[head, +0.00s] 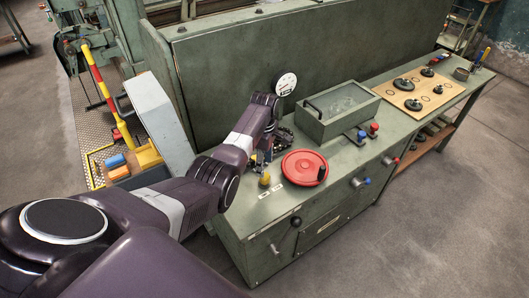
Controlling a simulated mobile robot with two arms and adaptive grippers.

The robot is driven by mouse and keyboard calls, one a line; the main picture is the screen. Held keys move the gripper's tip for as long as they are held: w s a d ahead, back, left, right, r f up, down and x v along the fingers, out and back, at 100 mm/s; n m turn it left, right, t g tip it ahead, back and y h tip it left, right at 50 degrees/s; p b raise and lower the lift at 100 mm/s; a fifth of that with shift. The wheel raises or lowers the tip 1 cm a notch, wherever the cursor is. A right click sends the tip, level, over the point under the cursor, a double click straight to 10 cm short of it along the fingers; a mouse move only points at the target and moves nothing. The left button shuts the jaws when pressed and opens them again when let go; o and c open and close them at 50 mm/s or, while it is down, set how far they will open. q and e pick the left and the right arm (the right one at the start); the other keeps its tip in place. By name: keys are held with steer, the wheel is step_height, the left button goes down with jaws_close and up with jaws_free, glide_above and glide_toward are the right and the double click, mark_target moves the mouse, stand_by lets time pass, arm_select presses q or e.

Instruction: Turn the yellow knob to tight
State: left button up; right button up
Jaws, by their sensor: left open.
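The yellow knob (265,179) stands on the green bench top near its left front edge, left of the red handwheel. Two small white labels (265,194) lie on the bench just in front of it; their writing is too small to read. My left gripper (262,163) points down just behind and above the knob. It is open, and its fingers are small and partly hidden by my arm. I cannot tell whether a finger touches the knob. My right gripper is not in view.
A red handwheel (304,168) with a black handle sits close right of the knob. A round gauge (286,83), a green lidded box (338,124), red and blue knobs and a wooden board (393,94) stand farther along. A green panel (225,80) rises behind.

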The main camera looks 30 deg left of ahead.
arm_select(q)
step_height(320, 180, up, 6)
steer(key=shift+f, duration=0.1)
stand_by(0.6)
